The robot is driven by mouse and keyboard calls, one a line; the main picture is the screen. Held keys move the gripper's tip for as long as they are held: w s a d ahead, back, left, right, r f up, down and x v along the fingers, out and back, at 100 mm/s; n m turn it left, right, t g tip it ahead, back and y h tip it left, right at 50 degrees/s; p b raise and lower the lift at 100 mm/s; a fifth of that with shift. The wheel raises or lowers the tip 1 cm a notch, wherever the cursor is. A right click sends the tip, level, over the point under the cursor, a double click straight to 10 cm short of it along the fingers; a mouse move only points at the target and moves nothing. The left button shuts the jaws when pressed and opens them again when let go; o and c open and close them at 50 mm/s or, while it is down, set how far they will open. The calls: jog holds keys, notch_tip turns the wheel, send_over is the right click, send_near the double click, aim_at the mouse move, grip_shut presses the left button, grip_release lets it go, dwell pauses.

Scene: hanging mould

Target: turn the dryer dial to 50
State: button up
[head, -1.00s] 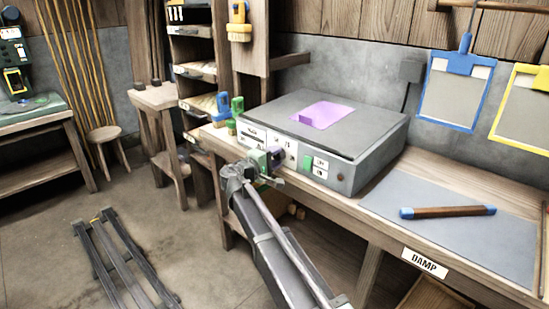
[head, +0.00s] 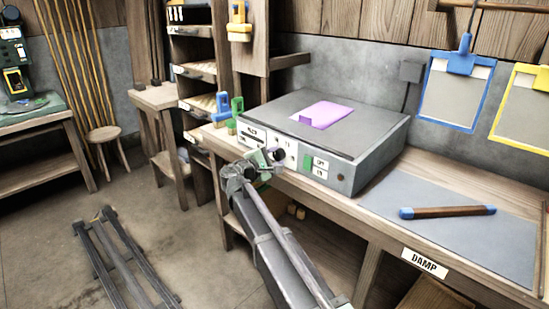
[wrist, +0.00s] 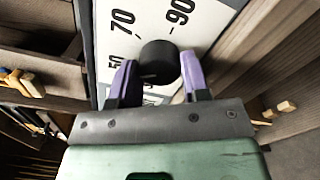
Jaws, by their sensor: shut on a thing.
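The dryer (head: 377,136) is a grey box with a flat lid on the bench. Its front carries white labelled panels and a green switch (head: 308,163). The black round dial (wrist: 158,62) shows in the wrist view, against a white scale plate (wrist: 145,22) reading 50, 70 and 90. My gripper (wrist: 158,78) has purple fingers on either side of the dial and is shut on it. A small pale mark shows low on the dial, but I cannot tell its exact reading. In the head view my gripper (head: 268,160) is at the dryer's front.
A purple sheet (head: 325,114) lies on the lid. Blue and green clamps (head: 228,108) stand left of the dryer. A blue-ended roller (head: 448,212) lies on a grey mat (head: 480,238) at right. Blue and yellow frames hang on the wall.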

jog(key=o, duration=0.9)
jog(key=v, duration=1.1)
jog(key=shift+d, duration=0.1)
